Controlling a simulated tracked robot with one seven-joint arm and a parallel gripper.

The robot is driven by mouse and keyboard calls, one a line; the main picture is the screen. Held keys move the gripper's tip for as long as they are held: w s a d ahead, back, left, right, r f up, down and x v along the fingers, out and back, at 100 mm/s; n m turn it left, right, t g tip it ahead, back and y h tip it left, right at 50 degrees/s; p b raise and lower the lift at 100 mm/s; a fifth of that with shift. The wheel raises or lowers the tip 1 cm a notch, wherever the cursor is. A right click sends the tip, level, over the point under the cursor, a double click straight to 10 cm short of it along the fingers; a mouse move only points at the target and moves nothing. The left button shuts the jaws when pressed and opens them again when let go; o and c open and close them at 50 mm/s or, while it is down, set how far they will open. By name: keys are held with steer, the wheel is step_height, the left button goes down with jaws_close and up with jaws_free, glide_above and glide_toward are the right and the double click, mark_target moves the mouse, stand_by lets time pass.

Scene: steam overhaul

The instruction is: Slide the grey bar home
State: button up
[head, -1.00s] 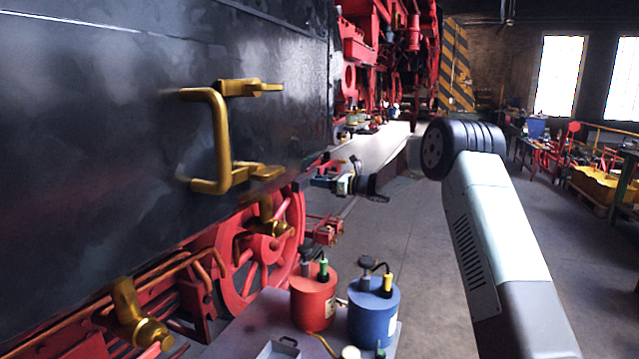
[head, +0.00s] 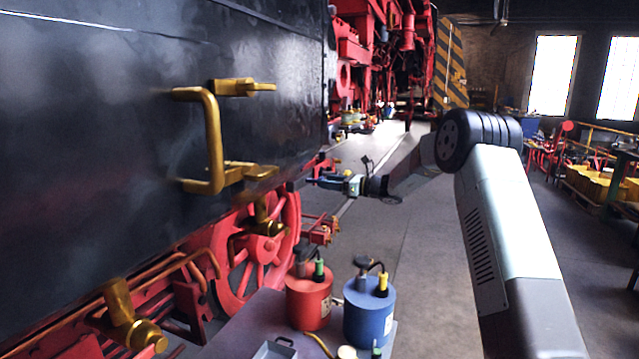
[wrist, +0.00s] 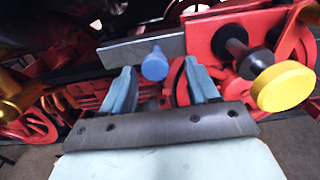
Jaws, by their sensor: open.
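In the wrist view the grey bar (wrist: 142,49) is a flat strip running left to right, with its right end at a red block (wrist: 235,32). I cannot tell whether that end is inside the block. A round blue knob (wrist: 155,64) shows at the bar's lower edge. My gripper (wrist: 162,82) is open, its two pale blue fingers apart to either side of the knob, which appears just beyond the fingertips with no visible contact. In the head view my gripper (head: 318,181) is small beside the locomotive's lower edge, and the bar cannot be made out there.
A yellow knob (wrist: 284,86) on a black stem sticks out right of my gripper. In the head view a brass handle (head: 213,140) stands out from the black side. A red canister (head: 309,300) and a blue canister (head: 369,310) stand below.

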steer(key=v, duration=0.8)
steer(key=shift+d, duration=0.15)
steer(key=s+r+n+g+h, duration=0.1)
steer(key=s+r+n+h, duration=0.25)
steer(key=s, duration=0.55)
steer(key=s+r+n+g+h, duration=0.2)
steer(key=s+n, duration=0.2)
steer(key=s, duration=0.6)
steer(key=s+r+n+g+h, duration=0.1)
steer(key=s+r+n+h, duration=0.25)
steer(key=s, duration=0.55)
steer(key=s+d+f+n+t+h, duration=0.1)
steer(key=s+d+n+h, duration=0.3)
steer(key=s, duration=1)
steer(key=s+d+f+n+t+h, duration=0.2)
steer(key=s+d+n+h, duration=0.2)
steer(key=s+d+n, duration=0.3)
steer(key=s+d, duration=0.4)
steer(key=s, duration=0.4)
